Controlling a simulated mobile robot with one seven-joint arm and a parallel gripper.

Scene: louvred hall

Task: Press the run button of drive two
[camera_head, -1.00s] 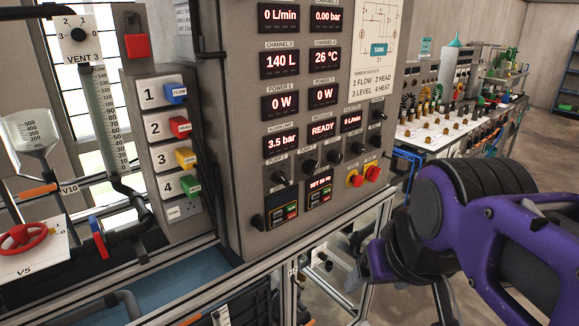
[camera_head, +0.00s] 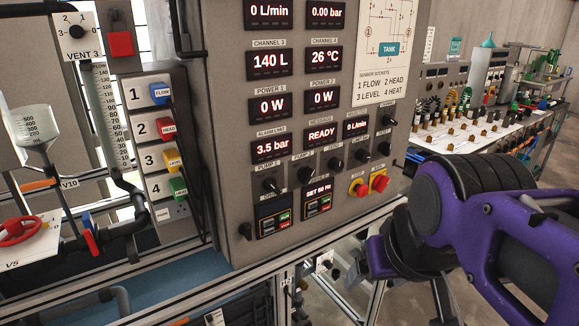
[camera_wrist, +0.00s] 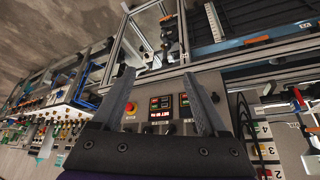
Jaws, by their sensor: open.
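Drive two (camera_head: 318,203) is the right of two small black drive units low on the grey control panel (camera_head: 225,120). Its display reads SET 50 Hz, with a small green button (camera_head: 325,199) and a red one beside it. Drive one (camera_head: 273,222) sits to its left. In the wrist view the panel appears turned over, and drive two (camera_wrist: 160,107) shows between the fingers of my gripper (camera_wrist: 158,73). My gripper is open and empty, and its fingers appear apart from the panel. In the head view my purple arm is at the right; the fingers cannot be made out there.
Red-and-yellow stop buttons (camera_head: 379,183) and black knobs (camera_head: 308,173) surround the drives. Numbered coloured plugs (camera_head: 160,94) and a red-wheeled valve (camera_head: 16,231) are at the left. An aluminium frame (camera_head: 345,222) runs below the panel. A cluttered bench (camera_head: 475,135) stands behind at the right.

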